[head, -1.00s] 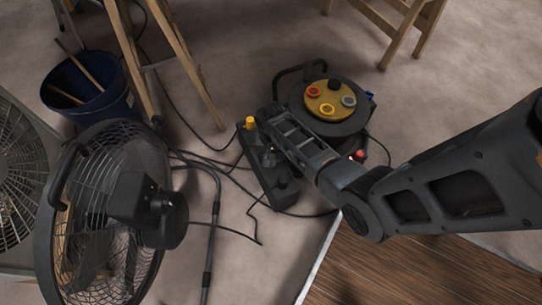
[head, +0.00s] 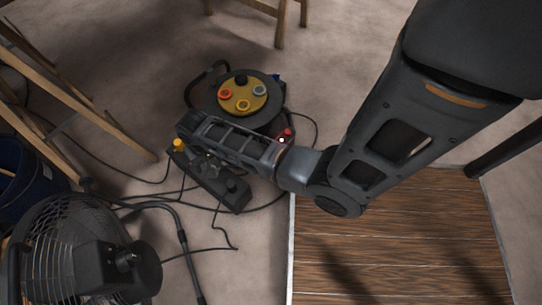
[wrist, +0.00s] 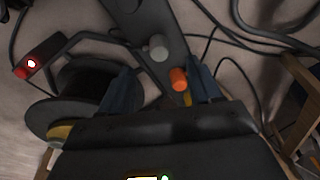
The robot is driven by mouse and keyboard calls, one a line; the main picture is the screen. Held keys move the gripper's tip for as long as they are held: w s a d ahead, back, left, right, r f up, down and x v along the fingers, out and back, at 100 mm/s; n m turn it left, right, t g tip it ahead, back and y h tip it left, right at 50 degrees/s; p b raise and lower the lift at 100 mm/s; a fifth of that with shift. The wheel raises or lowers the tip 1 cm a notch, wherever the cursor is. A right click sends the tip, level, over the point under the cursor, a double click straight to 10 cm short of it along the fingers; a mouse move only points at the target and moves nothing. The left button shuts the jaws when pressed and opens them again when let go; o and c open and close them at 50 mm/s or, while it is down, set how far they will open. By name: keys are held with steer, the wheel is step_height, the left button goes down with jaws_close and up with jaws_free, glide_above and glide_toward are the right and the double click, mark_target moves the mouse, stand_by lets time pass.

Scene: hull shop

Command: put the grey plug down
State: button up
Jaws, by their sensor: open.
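The grey plug (wrist: 159,47) stands on the black power strip (wrist: 140,22) in the wrist view, just beyond my fingertips. My gripper (wrist: 165,69) is open, its two blue fingers apart, with no visible contact on the grey plug. An orange plug (wrist: 179,78) stands beside it, close to the right finger. In the head view the power strip (head: 216,192) lies on the floor. My arm covers part of the strip there, and I cannot make out the grey plug.
A cable reel (head: 240,94) with coloured sockets stands right behind the strip. A red-lit switch box (wrist: 38,60) is beside the reel. A fan (head: 75,255), a blue bucket (head: 28,200), wooden trestle legs (head: 85,100) and loose cables surround it. A wooden panel (head: 390,255) lies at right.

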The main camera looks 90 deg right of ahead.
steer(key=s+a+r+n+t+h, duration=0.1)
steer(key=s+a+r+n+t, duration=0.5)
steer(key=s+a, duration=0.55)
steer(key=s+a+r+n+t, duration=0.1)
steer(key=s+r+t, duration=0.1)
steer(key=r, duration=0.8)
steer(key=s+a+r+n+t+y, duration=0.1)
steer(key=s+r, duration=0.4)
steer(key=r, duration=0.5)
steer(key=s+a+r+n+t, duration=0.2)
steer(key=r+t, duration=0.3)
steer(key=r, duration=0.5)
steer(key=shift+s+a+r+n, duration=0.15)
steer(key=shift+s+a+n, duration=0.15)
steer(key=shift+s+a, duration=0.5)
step_height(320, 180, up, 24)
steer(key=p, duration=2.4)
